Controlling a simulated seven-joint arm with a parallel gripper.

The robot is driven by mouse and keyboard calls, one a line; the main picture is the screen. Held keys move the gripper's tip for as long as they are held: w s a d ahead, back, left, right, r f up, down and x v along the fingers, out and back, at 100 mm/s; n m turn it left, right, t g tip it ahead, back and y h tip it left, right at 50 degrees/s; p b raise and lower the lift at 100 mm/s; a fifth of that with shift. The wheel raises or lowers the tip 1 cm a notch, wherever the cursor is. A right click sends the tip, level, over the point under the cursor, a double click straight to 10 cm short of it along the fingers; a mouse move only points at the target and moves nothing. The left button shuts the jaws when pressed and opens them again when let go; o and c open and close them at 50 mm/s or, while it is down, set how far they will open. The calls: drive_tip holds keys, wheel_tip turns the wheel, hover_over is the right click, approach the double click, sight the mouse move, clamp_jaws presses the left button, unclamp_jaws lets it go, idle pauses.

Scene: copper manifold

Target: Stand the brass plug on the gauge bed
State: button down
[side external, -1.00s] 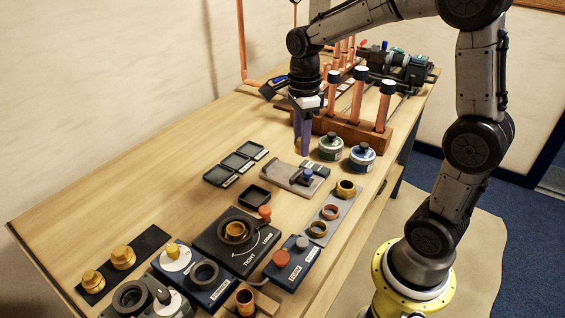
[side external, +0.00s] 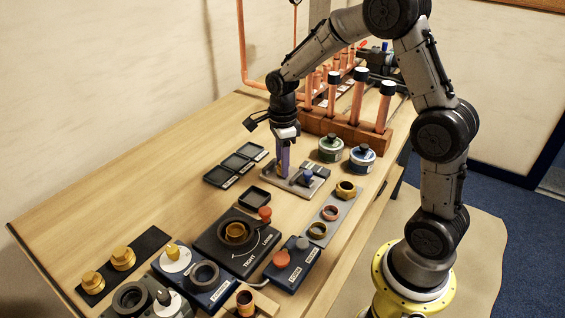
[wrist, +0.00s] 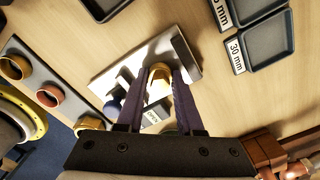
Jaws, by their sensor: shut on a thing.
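In the wrist view the brass plug (wrist: 159,86) sits between the two purple fingers of my gripper (wrist: 160,82), which is shut on it. The gauge bed (wrist: 137,63) is the pale metal plate beneath, with a dark end block. In the side view my gripper (side external: 283,173) points straight down over the left part of the gauge bed (side external: 301,189), and the fingers hide the plug. A blue knob (side external: 308,175) stands on the gauge's right part. I cannot tell whether the plug touches the bed.
Shallow dark trays (side external: 236,162) lie left of the gauge, with another tray (side external: 254,196) in front. Two round tins (side external: 362,157) and a wooden rack of copper tubes (side external: 345,124) stand behind. A plate with rings (side external: 331,212) lies at right.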

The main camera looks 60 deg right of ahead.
drive_tip(key=c, duration=0.8)
unclamp_jaws()
drive_tip(key=shift+f, duration=0.1)
drive_tip(key=shift+c, duration=0.2)
drive_tip(key=s+a+r+n+t, duration=0.1)
drive_tip(key=s+r+n, duration=0.15)
drive_tip(key=r, duration=0.55)
drive_tip(key=s+a+r+n, duration=0.2)
drive_tip(key=r+n, duration=0.1)
drive_tip(key=r, duration=0.5)
drive_tip(key=s+a+n+t, duration=0.2)
drive_tip(key=s+n, duration=0.6)
drive_tip(key=n, duration=0.2)
drive_tip(key=s+a+f+n+t, duration=0.1)
drive_tip(key=s+a+n+t, duration=0.1)
drive_tip(key=s+n, duration=0.7)
drive_tip(key=shift+a+f+n+t, duration=0.2)
drive_tip(key=shift+a+n+t, duration=0.1)
drive_tip(key=shift+a+n, duration=0.35)
